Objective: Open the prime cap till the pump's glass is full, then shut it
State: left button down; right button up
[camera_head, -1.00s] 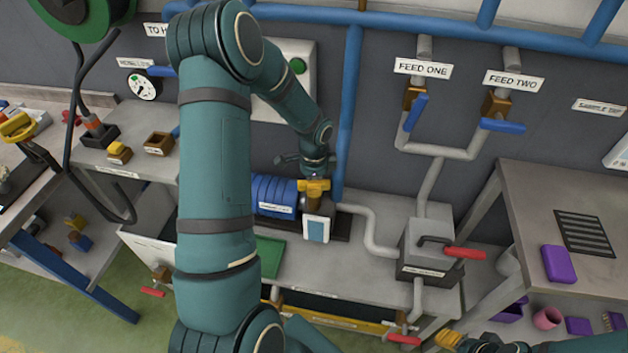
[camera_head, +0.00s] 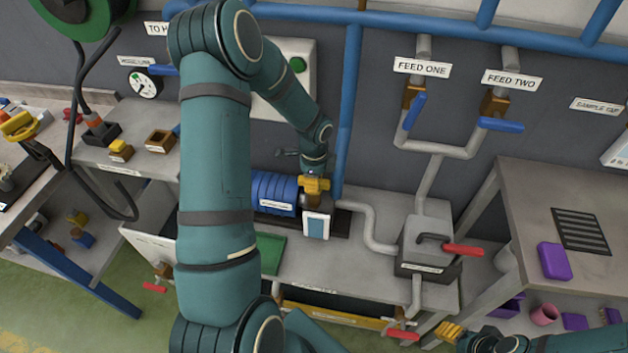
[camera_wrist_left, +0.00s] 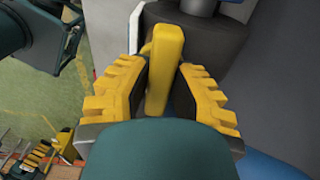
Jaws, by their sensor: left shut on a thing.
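The pump has a blue ribbed body (camera_head: 275,191) on the low bench in the head view. Its glass (camera_head: 317,227) is a small pale-framed window at the pump's front, with a bluish pane; I cannot tell its level. My left gripper (camera_head: 314,184) is at the pump's top, just above the glass. In the left wrist view, the yellow bar of the prime cap (camera_wrist_left: 166,62) sits between the yellow-padded fingers of my left gripper (camera_wrist_left: 165,92), which is shut on it. My right gripper (camera_head: 449,331) is low at the right, away from the pump; its jaw opening is unclear.
A grey box with a red handle (camera_head: 463,250) stands right of the pump, joined by pipe. Blue-handled valves FEED ONE (camera_head: 415,110) and FEED TWO (camera_head: 502,125) are on the wall. A side table (camera_head: 545,190) stands at right. My left arm hides part of the bench.

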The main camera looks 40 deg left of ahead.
pick_arm(q)
jog(key=c, duration=0.8)
grip_release()
jog(key=shift+f, duration=0.1)
notch_tip(320, 180, up, 12)
jog(key=shift+r, duration=0.1)
